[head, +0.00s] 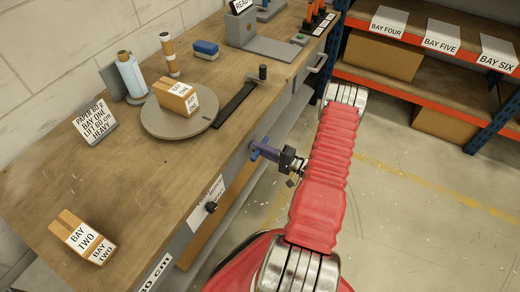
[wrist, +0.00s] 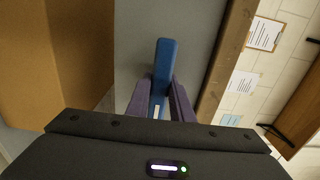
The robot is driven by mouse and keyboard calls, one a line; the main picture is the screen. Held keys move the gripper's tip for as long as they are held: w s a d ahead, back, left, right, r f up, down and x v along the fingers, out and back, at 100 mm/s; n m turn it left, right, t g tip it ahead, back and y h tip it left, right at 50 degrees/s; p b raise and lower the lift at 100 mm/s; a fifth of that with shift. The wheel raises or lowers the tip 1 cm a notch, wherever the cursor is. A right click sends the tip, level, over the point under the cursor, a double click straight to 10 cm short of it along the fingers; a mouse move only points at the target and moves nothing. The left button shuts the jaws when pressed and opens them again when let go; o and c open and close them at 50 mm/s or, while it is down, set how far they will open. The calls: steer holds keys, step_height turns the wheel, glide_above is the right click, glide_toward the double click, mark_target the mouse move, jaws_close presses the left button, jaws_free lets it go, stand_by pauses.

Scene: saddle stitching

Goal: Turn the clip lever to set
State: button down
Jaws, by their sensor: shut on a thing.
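The clip lever is a blue bar that stands out at the grey front of the bench, and a small part of it shows in the head view (head: 255,154). It fills the middle of the wrist view (wrist: 163,62). My gripper (head: 268,150), with purple fingers, is shut on the lever from the front. In the wrist view my gripper (wrist: 161,92) has one finger on each side of the lever's near part. The lever's mount and any set marking are hidden or too small to read.
The wooden bench (head: 60,175) holds a round turntable (head: 160,125) with a carton (head: 176,96), a black bar with a knob (head: 240,100), and a bay two box (head: 82,238). A dark knob (head: 211,207) is on the bench front. Open floor (head: 400,215) lies right.

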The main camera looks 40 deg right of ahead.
steer(key=shift+f+m, duration=0.15)
steer(key=shift+m, duration=0.35)
steer(key=m, duration=0.3)
steer(key=shift+s, duration=0.1)
steer(key=m, duration=0.9)
steer(key=shift+f, duration=0.1)
steer(key=m, duration=0.5)
stand_by(0.4)
steer(key=c, duration=1.6)
jaws_free()
steer(key=shift+o, duration=0.2)
